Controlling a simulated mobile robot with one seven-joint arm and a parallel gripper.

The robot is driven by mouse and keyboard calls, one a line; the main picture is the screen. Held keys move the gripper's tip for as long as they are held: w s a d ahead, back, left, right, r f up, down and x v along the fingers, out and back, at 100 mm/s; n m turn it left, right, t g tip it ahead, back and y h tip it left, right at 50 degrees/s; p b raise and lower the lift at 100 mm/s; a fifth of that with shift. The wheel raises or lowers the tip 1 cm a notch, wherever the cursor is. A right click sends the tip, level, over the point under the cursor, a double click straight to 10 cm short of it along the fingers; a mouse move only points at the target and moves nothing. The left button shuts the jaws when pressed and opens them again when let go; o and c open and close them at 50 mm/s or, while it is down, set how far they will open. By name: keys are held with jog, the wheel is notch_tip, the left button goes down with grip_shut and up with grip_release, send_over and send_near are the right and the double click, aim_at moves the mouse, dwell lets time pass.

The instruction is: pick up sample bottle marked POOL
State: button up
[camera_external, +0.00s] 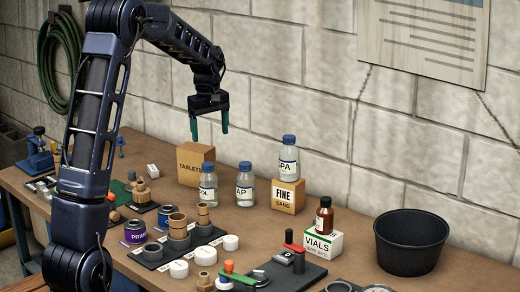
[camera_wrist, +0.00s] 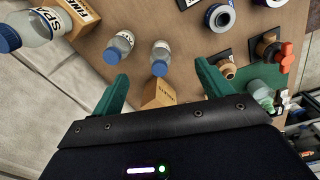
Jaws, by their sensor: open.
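The sample bottle marked POOL (camera_external: 208,184), clear with a blue cap, stands upright on the bench; only "OOL" of its label reads. By its place nearest the tablets box, it is the bottle in the middle of the wrist view (camera_wrist: 161,53), label unreadable there. My gripper (camera_external: 210,134) is open and empty, high above the bench over the tablets box and the POOL bottle. In the wrist view the green fingertips (camera_wrist: 161,71) lie left and right of the bottle's cap, with the bottle well below them.
A similar bottle ending in "AP" (camera_external: 245,182) stands close to the right. The SPA bottle (camera_external: 288,158) stands on the FINE SAND box (camera_external: 287,196). The tablets box (camera_external: 188,168) is just behind-left. Rings, jars and caps crowd the front; a black bucket (camera_external: 411,243) stands right.

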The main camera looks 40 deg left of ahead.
jog(key=n, duration=0.2)
send_over(209, 164)
jog(key=shift+g, duration=0.3)
notch_tip(209, 164, down, 6)
jog(key=shift+d+r, duration=0.1)
jog(key=shift+d, duration=0.05)
jog(key=f, duration=1.1)
jog(key=shift+a, duration=0.25)
jog(key=shift+r, duration=0.1)
jog(key=c, duration=1.4)
jog(key=shift+c, duration=0.2)
